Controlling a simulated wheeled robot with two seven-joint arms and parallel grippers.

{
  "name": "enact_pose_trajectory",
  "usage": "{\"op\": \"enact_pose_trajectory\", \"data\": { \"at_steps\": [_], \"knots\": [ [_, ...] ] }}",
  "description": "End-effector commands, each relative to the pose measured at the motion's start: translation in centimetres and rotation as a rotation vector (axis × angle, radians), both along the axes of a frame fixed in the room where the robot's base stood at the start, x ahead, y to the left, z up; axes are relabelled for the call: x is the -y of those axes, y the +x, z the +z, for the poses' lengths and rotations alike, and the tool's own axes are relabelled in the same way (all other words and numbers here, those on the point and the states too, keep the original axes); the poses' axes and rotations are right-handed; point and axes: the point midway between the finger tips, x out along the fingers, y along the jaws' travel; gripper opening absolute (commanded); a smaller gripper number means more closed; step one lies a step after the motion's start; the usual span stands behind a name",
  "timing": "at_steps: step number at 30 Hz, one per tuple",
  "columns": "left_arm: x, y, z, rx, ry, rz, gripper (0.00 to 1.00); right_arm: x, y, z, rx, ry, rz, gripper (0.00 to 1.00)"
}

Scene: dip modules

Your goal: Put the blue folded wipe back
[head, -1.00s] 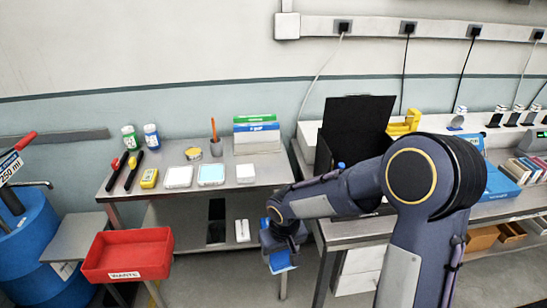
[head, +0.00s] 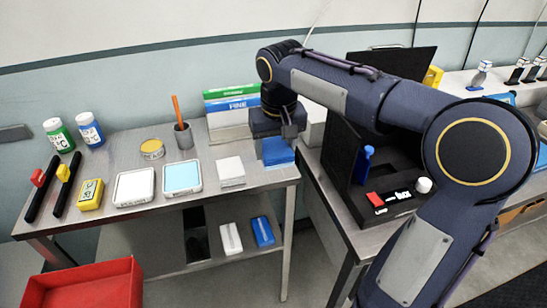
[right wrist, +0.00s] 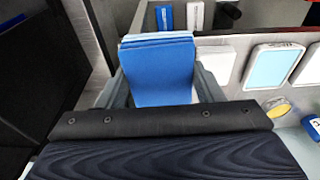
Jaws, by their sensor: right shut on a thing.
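The blue folded wipe (head: 278,151) is between the fingers of my right gripper (head: 281,138), at the right end of the left metal table (head: 215,192). In the right wrist view the wipe (right wrist: 158,72) stands up between the two fingers, its layered edge showing. I cannot tell whether it touches the tabletop. A white folded wipe (head: 230,170) lies on the table just left of it. My left gripper is not in view.
Green and blue boxes (head: 232,104) stand behind, close to my gripper. Two shallow trays (head: 183,177), a pencil cup (head: 183,136) and bottles (head: 90,129) occupy the table leftward. A black open case (head: 375,180) stands on the right bench. A red bin (head: 90,287) is lower left.

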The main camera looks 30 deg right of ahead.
Motion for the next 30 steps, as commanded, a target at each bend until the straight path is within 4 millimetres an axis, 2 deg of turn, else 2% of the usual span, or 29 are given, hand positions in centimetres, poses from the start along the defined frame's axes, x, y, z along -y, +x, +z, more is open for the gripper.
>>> {"op": "enact_pose_trajectory", "data": {
  "at_steps": [4, 7, 12, 17, 24, 30],
  "knots": [
    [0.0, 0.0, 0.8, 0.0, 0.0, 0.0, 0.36, 2.0, 3.3, -1.6, -0.005, 0.0, -0.002, 0.4],
    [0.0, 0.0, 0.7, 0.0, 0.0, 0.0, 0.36, 2.7, 4.6, -3.9, -0.006, 0.0, -0.001, 0.4],
    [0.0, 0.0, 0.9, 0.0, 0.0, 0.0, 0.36, 3.6, 6.2, -6.0, -0.002, 0.0, 0.0, 0.4],
    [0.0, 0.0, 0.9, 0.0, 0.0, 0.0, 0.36, 4.0, 6.9, -6.9, -0.001, 0.0, 0.0, 0.4],
    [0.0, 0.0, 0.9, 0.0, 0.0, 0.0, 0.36, 4.3, 7.3, -10.2, -0.003, 0.0, 0.001, 0.4],
    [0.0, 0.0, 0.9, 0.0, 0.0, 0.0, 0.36, 4.3, 7.3, -10.6, 0.002, -0.001, 0.001, 0.4]
  ]
}}
